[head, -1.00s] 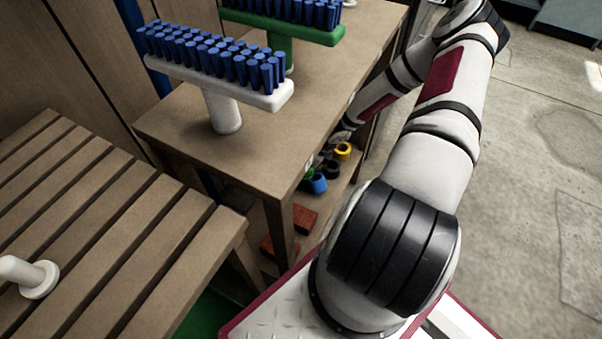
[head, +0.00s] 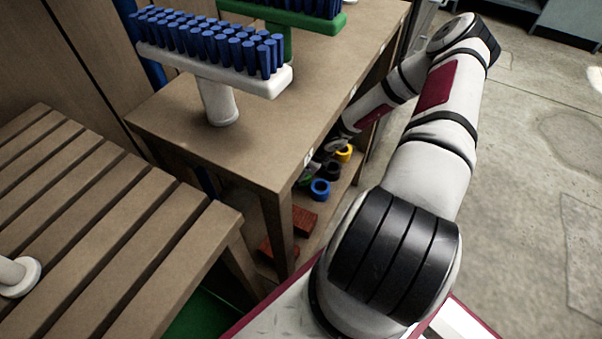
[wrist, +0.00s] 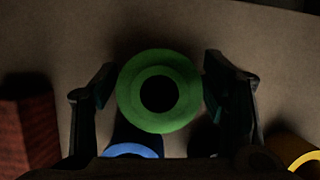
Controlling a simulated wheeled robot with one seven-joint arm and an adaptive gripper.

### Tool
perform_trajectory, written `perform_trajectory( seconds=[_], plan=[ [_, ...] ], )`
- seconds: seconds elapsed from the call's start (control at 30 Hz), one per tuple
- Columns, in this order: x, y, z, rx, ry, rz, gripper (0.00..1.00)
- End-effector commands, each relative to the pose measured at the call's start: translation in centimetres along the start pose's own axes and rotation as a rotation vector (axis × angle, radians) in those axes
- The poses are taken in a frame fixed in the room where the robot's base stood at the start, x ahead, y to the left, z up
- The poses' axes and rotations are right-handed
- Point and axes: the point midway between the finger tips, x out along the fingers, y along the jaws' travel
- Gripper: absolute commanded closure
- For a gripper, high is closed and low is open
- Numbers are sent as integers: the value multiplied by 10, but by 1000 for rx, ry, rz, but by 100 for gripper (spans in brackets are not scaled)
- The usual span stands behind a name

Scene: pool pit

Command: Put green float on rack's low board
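The green float (wrist: 129,91), a ring with a dark hole, lies between the two fingers of my gripper (wrist: 157,82) in the wrist view. The fingers stand wide on either side of it, with narrow dark gaps between pads and ring. In the head view my gripper (head: 318,166) is at the rack's low board (head: 338,200), under the top. Only a small bit of the green float (head: 304,181) shows there, partly hidden by the rack's edge. Whether its underside touches the board is hard to tell.
A blue ring (head: 320,189), a black ring (head: 333,172) and a yellow ring (head: 344,153) are close by on the low board. Red-brown blocks (head: 303,221) lie nearer. Brushes with blue bristles (head: 212,50) stand on the rack top (head: 160,118). A slatted bench (head: 90,215) is left.

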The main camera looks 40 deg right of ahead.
Motion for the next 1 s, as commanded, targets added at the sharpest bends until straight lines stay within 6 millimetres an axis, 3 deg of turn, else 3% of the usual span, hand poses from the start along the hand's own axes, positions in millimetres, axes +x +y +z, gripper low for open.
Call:
perform_trajectory(
  seconds=[0.43,1.0],
  plan=[
    [-11,-1,2,-2,1,-2,28],
    [-97,-1,3,0,1,-2,28]
  ],
)
